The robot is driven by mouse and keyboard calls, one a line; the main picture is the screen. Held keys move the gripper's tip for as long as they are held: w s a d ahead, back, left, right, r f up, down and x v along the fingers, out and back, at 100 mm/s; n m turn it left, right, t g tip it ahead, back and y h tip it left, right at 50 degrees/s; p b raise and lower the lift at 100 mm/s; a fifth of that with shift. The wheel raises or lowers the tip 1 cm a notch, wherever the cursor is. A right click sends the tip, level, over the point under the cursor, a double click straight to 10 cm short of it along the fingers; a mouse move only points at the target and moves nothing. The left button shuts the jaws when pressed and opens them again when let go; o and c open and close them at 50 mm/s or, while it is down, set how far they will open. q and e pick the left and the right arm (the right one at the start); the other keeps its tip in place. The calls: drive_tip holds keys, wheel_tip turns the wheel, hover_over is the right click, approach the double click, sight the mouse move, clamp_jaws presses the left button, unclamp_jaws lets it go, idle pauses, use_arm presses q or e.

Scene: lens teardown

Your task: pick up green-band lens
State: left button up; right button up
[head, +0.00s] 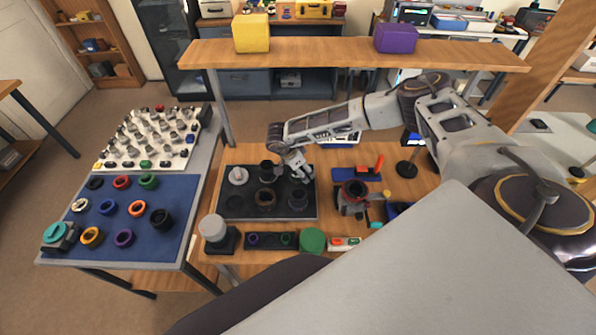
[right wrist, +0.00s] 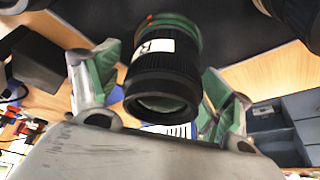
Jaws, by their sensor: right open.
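The green-band lens (right wrist: 163,72) shows in the right wrist view as a black ribbed barrel with a white label and a green band near its far end. My right gripper (right wrist: 160,92) is open, with one green-padded finger on either side of the barrel and visible gaps. In the head view my right gripper (head: 301,170) is low over the back right part of the dark lens tray (head: 236,213). It hides much of what is there, and I cannot make out the green band. My left gripper is not in view.
The tray also holds a pale lens (head: 238,175) and dark lenses (head: 265,197) close together. A clamp-like device (head: 352,197) stands right of the tray. A blue mat (head: 110,222) with coloured rings lies left. A shelf (head: 350,53) spans behind.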

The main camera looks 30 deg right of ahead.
drive_tip(key=shift+c, duration=0.4)
drive_tip(key=c, duration=1.3)
drive_tip(key=shift+r, duration=0.1)
drive_tip(key=shift+r+b, duration=0.75)
drive_tip(key=shift+r, duration=4.25)
drive_tip(key=shift+f, duration=0.1)
